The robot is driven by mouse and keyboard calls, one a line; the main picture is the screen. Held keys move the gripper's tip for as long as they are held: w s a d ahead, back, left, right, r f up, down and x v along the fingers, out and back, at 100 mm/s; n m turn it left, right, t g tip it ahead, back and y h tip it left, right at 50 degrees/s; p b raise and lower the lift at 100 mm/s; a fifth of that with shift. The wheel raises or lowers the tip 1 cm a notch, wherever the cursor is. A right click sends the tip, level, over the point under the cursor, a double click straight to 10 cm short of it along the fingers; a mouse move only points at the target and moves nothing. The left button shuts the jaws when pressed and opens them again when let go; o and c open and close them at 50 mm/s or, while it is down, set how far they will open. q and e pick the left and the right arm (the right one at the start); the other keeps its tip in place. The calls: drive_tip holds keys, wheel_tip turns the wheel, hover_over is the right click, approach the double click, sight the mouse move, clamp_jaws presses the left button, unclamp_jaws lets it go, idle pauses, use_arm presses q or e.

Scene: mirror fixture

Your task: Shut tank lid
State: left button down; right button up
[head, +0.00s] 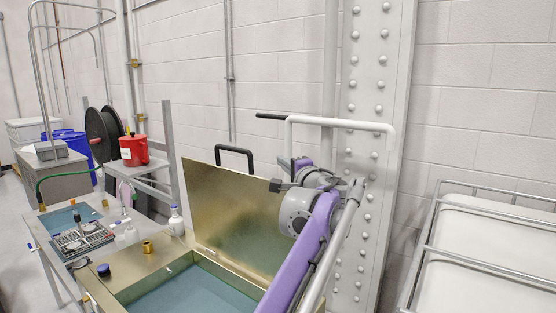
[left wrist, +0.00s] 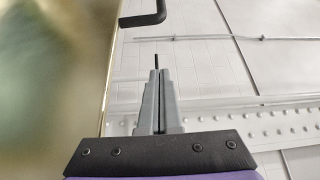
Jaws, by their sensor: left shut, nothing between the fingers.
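The tank (head: 190,262) stands at the lower middle of the head view, with blue-green inside. Its brass-coloured lid (head: 225,205) is open and stands steeply up from the rear side. A black handle (head: 235,150) rises above the lid's top edge; it also shows in the left wrist view (left wrist: 145,18). My left gripper (head: 285,163) is by the lid's right edge, partly hidden by my own wrist. In the left wrist view the gripper (left wrist: 158,75) is shut and empty, with the blurred lid (left wrist: 50,80) close on its left. Contact with the lid cannot be told. My right gripper is not in view.
A riveted column (head: 365,200) and a block wall stand behind. A railed white bed or cart (head: 490,250) is at the right. A side table with a blue tray (head: 70,218), a white bottle (head: 176,220) and a red container (head: 133,150) are at the left.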

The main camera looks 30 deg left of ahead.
use_arm(q)
drive_tip(key=p+x, duration=0.1)
drive_tip(key=x, duration=0.8)
drive_tip(key=s, duration=0.2)
drive_tip(key=s+a, duration=0.1)
drive_tip(key=s, duration=0.1)
drive_tip(key=shift+s+f, duration=0.15)
drive_tip(key=shift+s, duration=0.05)
drive_tip(key=shift+w+a+f, duration=0.1)
drive_tip(key=shift+w, duration=0.15)
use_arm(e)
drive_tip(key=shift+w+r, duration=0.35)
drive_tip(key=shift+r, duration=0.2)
use_arm(q)
drive_tip(key=shift+s, duration=0.1)
